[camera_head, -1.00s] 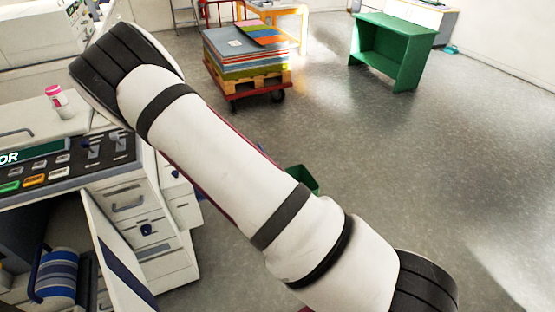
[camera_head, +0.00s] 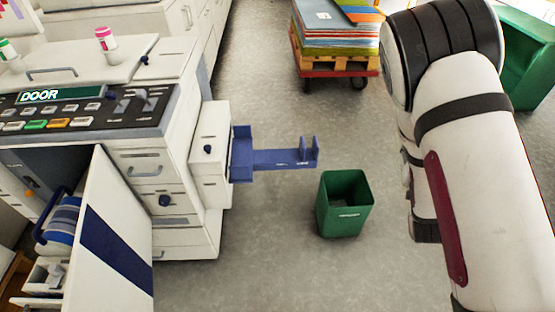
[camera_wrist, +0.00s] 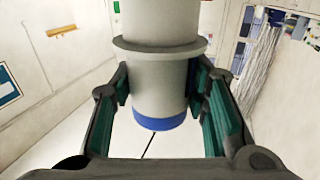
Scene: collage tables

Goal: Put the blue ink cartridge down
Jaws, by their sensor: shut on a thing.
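The blue ink cartridge (camera_wrist: 160,75) is a pale grey cylinder with a wide collar and a blue band at its lower end. In the wrist view my gripper (camera_wrist: 165,112) is shut on it, with a dark green-padded finger on either side. In the head view my arm fills the right side, and I cannot make out the cartridge there.
A white printing machine (camera_head: 180,145) stands at left with its front door (camera_head: 110,240) open. A blue slide-out holder (camera_head: 275,158) sticks out from its right side. A green bin (camera_head: 343,205) stands on the floor. A loaded pallet cart (camera_head: 335,65) is behind.

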